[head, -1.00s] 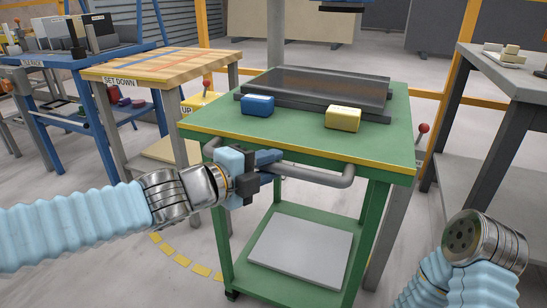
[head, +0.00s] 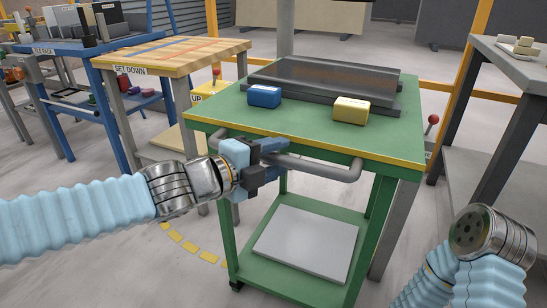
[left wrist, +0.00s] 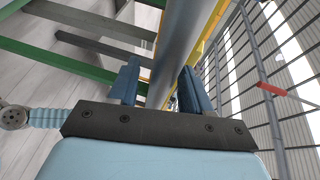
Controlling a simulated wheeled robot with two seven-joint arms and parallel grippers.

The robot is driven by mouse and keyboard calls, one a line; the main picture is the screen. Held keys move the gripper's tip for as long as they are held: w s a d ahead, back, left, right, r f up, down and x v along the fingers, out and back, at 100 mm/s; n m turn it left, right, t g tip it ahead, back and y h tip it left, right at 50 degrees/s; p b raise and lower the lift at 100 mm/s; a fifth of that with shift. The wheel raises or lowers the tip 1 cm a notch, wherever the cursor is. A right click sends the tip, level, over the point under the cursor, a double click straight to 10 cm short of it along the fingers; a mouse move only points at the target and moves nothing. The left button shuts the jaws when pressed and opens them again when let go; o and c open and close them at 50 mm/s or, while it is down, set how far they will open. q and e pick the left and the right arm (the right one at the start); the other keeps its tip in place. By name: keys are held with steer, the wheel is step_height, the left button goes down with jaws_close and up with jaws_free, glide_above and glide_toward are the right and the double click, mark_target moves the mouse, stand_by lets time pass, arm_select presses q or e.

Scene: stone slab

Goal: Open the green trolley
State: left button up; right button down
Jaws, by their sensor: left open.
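The green trolley (head: 220,117) stands in the middle of the head view, with a yellow front edge and a lower shelf. Its grey handle bar (head: 335,172) runs along the front below the top; it also shows in the left wrist view (left wrist: 182,40). My left gripper (head: 280,150) is at the left part of the bar. Its blue fingers are open, and the bar passes between them in the left wrist view; whether either finger touches it I cannot tell. My right arm is at the lower right, with no gripper fingers visible.
On the trolley top are a dark slab (head: 325,75), a blue block (head: 264,95) and a yellow block (head: 351,110). A grey plate (head: 305,245) lies on the lower shelf. A wooden set-down table (head: 165,55) stands left, a grey bench (head: 510,62) right.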

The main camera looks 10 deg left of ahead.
arm_select(q)
steer(key=shift+s+a+r+p, duration=0.2)
steer(key=shift+s+a+p, duration=0.05)
steer(key=shift+p, duration=0.1)
steer(key=p+v, duration=0.6)
steer(key=v, duration=0.7)
steer(key=shift+f, duration=0.2)
